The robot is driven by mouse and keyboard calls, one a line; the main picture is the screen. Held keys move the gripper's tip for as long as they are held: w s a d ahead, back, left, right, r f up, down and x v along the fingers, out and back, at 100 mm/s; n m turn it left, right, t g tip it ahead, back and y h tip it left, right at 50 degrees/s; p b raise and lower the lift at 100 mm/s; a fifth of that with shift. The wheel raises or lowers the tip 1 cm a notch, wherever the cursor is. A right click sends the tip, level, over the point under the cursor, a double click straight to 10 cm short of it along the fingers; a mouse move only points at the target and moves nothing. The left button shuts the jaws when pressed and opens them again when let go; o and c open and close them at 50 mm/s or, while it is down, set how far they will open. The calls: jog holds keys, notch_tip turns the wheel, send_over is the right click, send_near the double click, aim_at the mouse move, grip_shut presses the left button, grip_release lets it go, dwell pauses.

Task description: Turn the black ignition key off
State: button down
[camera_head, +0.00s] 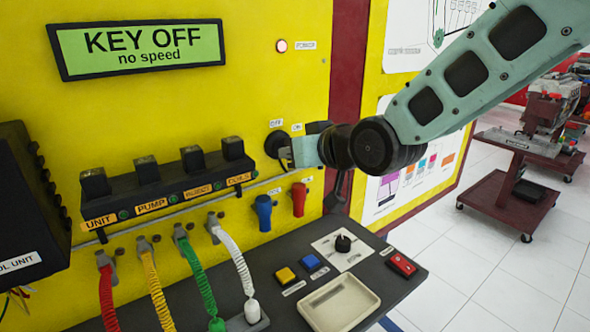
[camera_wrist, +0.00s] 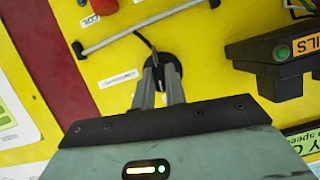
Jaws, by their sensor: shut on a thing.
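The black ignition key (camera_wrist: 167,75) stands in its round black switch (camera_wrist: 161,67) on the yellow panel. In the head view the switch (camera_head: 276,142) is partly covered by my gripper (camera_head: 287,152), below the labels OFF and ON. My gripper (camera_wrist: 167,80) is shut on the key, with its two grey fingers on either side of it. The green display (camera_head: 140,49) at the upper left reads "KEY OFF, no speed". The key's exact angle is hard to tell.
A black rack (camera_head: 170,185) of several relays is left of the switch. Blue (camera_head: 264,212) and red (camera_head: 299,198) knobs sit below it. Coiled cables hang at the lower left. A grey shelf (camera_head: 375,294) juts out below with buttons, a dial and a tray (camera_head: 339,303).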

jog(key=shift+a+n+h+b, duration=0.1)
jog(key=shift+n+h+b, duration=0.25)
jog(key=shift+b, duration=0.4)
jog(key=shift+n, duration=0.25)
jog(key=c, duration=1.4)
grip_release()
jog(key=shift+c, duration=0.2)
jog(key=shift+s, duration=0.1)
jog(key=p+v, duration=0.1)
jog(key=v, duration=1.6)
jog(key=shift+s, duration=0.25)
